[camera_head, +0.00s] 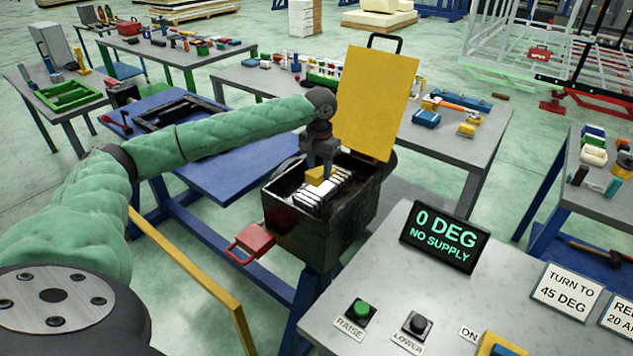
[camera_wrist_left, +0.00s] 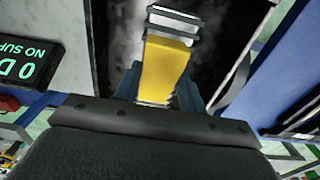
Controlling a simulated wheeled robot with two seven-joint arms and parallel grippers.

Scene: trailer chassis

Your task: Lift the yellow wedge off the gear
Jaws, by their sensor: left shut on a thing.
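The yellow wedge (camera_head: 317,176) is between the fingers of my left gripper (camera_head: 320,164), just over the dark open box. It also shows in the left wrist view (camera_wrist_left: 165,72), with my left gripper (camera_wrist_left: 160,92) shut on its sides. The silver, ribbed gear (camera_head: 322,193) sits inside the box under the wedge; part of it shows in the left wrist view (camera_wrist_left: 174,20). I cannot tell whether the wedge touches the gear. My right gripper is not in view.
The dark box (camera_head: 318,228) has its yellow lid (camera_head: 378,100) standing up behind it and a red handle (camera_head: 250,242) at front left. A grey console with a display (camera_head: 445,236) reading "0 DEG NO SUPPLY" and buttons stands at front right. A blue table (camera_head: 215,165) is behind my arm.

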